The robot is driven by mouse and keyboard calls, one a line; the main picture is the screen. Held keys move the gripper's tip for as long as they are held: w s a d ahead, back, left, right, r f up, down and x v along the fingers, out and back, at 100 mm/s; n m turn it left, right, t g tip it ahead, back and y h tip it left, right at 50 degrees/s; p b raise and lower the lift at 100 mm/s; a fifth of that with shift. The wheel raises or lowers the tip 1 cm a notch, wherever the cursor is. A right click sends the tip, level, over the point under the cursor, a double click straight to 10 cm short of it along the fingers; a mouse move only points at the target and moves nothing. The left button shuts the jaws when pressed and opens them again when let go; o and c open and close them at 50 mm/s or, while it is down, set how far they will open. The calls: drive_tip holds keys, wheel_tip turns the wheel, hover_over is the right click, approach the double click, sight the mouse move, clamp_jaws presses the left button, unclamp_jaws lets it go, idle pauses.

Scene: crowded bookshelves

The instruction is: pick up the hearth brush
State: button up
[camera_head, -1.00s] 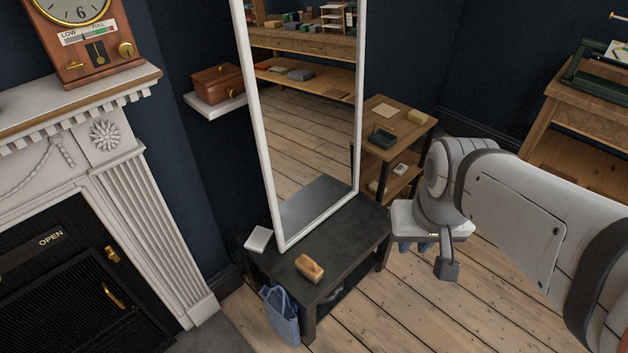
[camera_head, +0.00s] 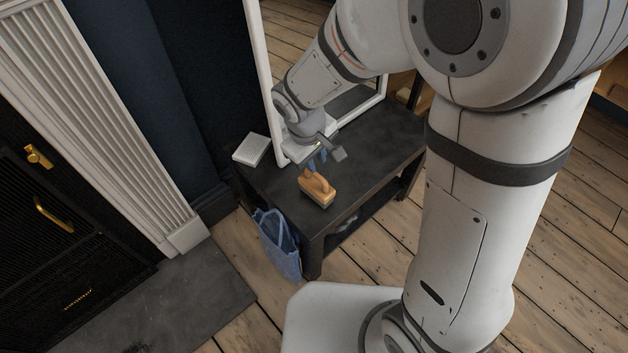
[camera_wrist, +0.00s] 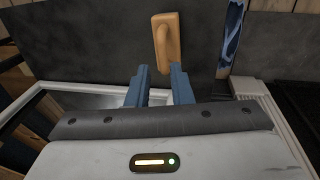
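The hearth brush (camera_head: 317,190), a light wooden block with a raised handle, sits on the dark low table (camera_head: 378,145) near its front edge. In the wrist view the brush (camera_wrist: 168,42) lies just beyond my fingertips, slightly right of centre. The head view does not show clearly how high the fingertips are above the table.
A tall white-framed mirror (camera_head: 265,60) stands on the table behind my gripper. A white book-like block (camera_head: 251,149) lies at the table's left corner. A blue bag (camera_head: 276,243) hangs at the front left side. A fireplace (camera_head: 95,90) is at the left.

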sight(315, 174)
drive_tip(key=f+b, duration=0.1)
drive_tip(key=f, duration=0.2)
drive_tip(key=w+f+b, duration=0.1)
drive_tip(key=f, duration=0.2)
drive_tip(key=w+f+b, duration=0.1)
drive_tip(key=f+b, duration=0.1)
drive_tip(key=f, duration=0.1)
drive_tip(key=shift+s+r, duration=0.1)
clamp_jaws()
